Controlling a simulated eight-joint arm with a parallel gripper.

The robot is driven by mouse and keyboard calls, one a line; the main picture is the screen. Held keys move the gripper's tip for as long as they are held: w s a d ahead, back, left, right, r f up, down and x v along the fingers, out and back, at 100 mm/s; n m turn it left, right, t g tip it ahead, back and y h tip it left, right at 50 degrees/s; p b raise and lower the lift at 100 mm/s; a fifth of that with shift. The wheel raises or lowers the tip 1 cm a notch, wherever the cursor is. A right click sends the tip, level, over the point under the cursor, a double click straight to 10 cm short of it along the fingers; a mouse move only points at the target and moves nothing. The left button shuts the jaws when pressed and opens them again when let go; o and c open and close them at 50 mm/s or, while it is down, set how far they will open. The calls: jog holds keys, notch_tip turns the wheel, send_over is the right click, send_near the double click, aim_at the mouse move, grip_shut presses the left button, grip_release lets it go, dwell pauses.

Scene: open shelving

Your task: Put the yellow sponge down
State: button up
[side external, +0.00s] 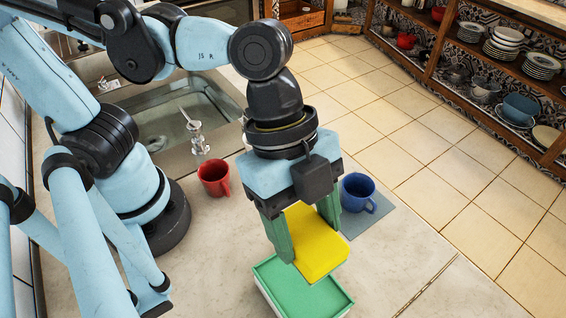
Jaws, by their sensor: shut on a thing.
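The yellow sponge (317,245) is a flat yellow block, held tilted between the green fingers of my gripper (305,238). My gripper points down and is shut on it. Below the sponge is a box with a green top (298,290) and white sides, near the counter's front edge. The lower end of the sponge overlaps the back part of the green top in this view. I cannot tell whether they touch.
A red mug (214,178) stands on the counter to the left. A blue mug (357,193) stands on a grey-blue mat (372,219) just right of my gripper. The sink (180,118) is behind. Open shelving (470,60) with dishes stands across the tiled floor.

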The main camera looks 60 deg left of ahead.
jog(key=shift+s+d+r, duration=0.3)
jog(key=shift+s+d, duration=0.35)
jog(key=shift+d, duration=0.1)
jog(key=shift+s+d+f, duration=0.1)
jog(key=shift+f, duration=3.85)
jog(key=o, duration=1)
jog(key=shift+f, duration=0.15)
